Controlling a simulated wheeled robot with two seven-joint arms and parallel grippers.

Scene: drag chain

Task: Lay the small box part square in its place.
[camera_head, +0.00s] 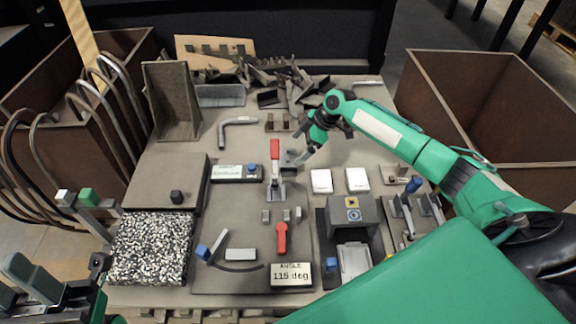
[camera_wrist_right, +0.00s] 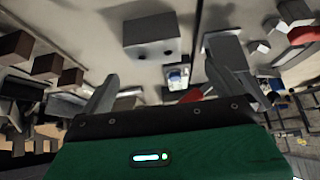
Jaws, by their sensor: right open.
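My right gripper (camera_head: 302,158) is low over the middle of the work table, just right of a red-handled clamp (camera_head: 275,160). It also shows in the right wrist view (camera_wrist_right: 163,65), its two fingers spread wide with nothing held between them. A small dark block (camera_head: 288,157) lies by the fingertips, partly hidden. In the right wrist view a grey box-shaped block with two holes (camera_wrist_right: 152,38) is beyond the fingers. I cannot tell for certain which piece is the small box part. Part of my left gripper (camera_head: 75,288) shows at the lower left, its jaws unclear.
A fixture plate with another red handle (camera_head: 281,238) and an "ANGLE 115 deg" sign (camera_head: 291,275) is at the front. Two white cards (camera_head: 339,181) lie right of centre. Loose dark parts (camera_head: 275,85) crowd the back. Brown bins (camera_head: 510,100) flank the table.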

